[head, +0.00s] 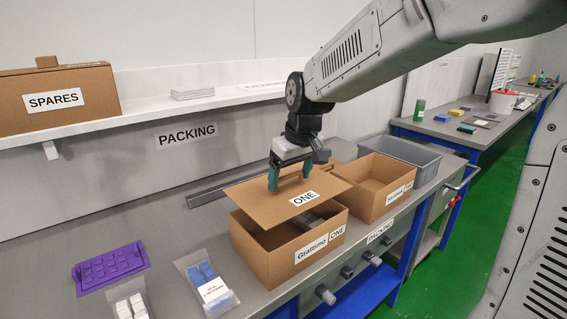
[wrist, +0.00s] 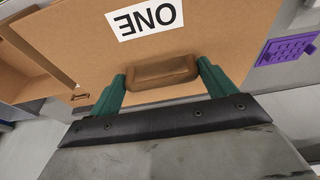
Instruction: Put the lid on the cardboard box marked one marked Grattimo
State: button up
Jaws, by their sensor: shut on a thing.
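My gripper (head: 289,176) is shut on the raised handle of a flat cardboard lid (head: 262,208) labelled ONE. In the wrist view the green fingers stand at both ends of the handle (wrist: 163,72), and the ONE label shows upside down. The cardboard box marked Grattimo ONE (head: 272,262) stands on the bench below. The lid hangs above this box, a little tilted and turned to it, and covers much of its opening. Through the gap at the right, grey items (head: 306,222) show inside. Whether the lid touches the rim at the back is hidden.
A second open cardboard box marked ONE (head: 385,195) stands close at the right, with a grey bin (head: 415,160) behind it. A purple tray (head: 108,266) and bagged blue parts (head: 207,285) lie at the left. The SPARES box (head: 58,98) is on the shelf.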

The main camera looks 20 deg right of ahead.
aim_at(293, 189)
jog(key=shift+w+f, duration=0.2)
jog(key=shift+w, duration=0.1)
notch_tip(293, 189, down, 2)
jog(key=shift+d+f, duration=0.1)
jog(key=shift+d, duration=0.05)
jog(key=shift+f, duration=1.55)
jog(key=shift+s+r, duration=0.1)
jog(key=shift+s, duration=0.1)
jog(key=shift+f, duration=0.6)
dwell(0.8)
jog(key=o, duration=0.9)
